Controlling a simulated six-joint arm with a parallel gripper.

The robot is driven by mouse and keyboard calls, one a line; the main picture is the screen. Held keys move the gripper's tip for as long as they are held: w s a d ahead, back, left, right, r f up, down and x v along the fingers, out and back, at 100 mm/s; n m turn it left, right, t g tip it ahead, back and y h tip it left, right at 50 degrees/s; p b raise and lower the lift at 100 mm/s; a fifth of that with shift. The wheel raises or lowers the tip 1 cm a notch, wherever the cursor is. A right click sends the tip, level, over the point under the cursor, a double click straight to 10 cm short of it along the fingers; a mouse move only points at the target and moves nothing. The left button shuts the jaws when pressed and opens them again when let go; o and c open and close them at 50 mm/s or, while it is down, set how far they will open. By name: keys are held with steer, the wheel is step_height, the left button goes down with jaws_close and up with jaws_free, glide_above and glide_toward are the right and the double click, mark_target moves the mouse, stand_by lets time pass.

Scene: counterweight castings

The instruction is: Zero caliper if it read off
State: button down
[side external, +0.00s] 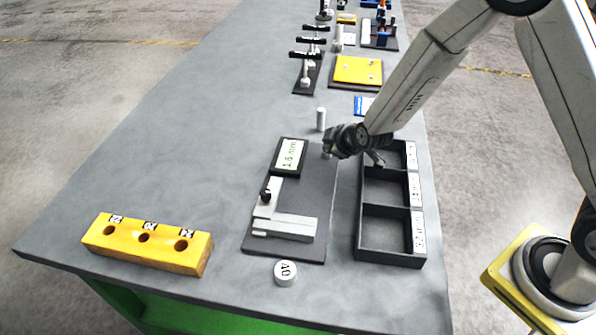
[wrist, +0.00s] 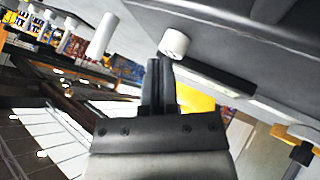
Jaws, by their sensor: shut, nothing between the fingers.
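The caliper (side external: 285,222) is a pale metal bar with a jaw and a dark knob, lying on a dark plate (side external: 304,187). Its display (side external: 289,156) stands at the plate's back left and reads about 1.5 mm; the small digits are hard to be sure of. My gripper (side external: 328,154) is low over the plate's back right corner, right of the display. In the wrist view my shut, empty fingers (wrist: 160,62) point at a small white round piece (wrist: 174,42). It is right by the fingertips; whether they touch cannot be told.
A dark three-compartment tray (side external: 387,232) stands right of the plate, below my wrist. A white cylinder (side external: 321,119) stands behind the plate, and another marked 40 (side external: 286,273) in front. A yellow block with holes (side external: 147,243) is at the front left. The table's left middle is clear.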

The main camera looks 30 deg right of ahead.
steer(key=shift+d+r, duration=0.1)
steer(key=shift+r, duration=0.05)
stand_by(0.6)
steer(key=shift+s+r, duration=0.1)
steer(key=shift+r, duration=2.35)
steer(key=shift+s, duration=0.15)
steer(key=s+m+g, duration=0.1)
steer(key=s, duration=0.2)
steer(key=s+d+r+m+g, duration=0.1)
steer(key=s, duration=0.2)
steer(key=s+r+m+g, duration=0.1)
steer(key=s+m, duration=0.1)
steer(key=s, duration=0.1)
steer(key=shift+s+d+y, duration=0.3)
steer(key=shift+d+y, duration=0.05)
steer(key=shift+y, duration=0.05)
steer(key=s+d+m+g, duration=0.1)
steer(key=s, duration=0.2)
steer(key=s+d+m+g, duration=0.1)
steer(key=s+m, duration=0.1)
steer(key=s, duration=0.2)
steer(key=s+m+g, duration=0.1)
steer(key=s, duration=0.3)
steer(key=shift+s+d+r+g, duration=0.2)
steer(key=shift+d+r+g, duration=0.05)
steer(key=shift+d+g, duration=0.15)
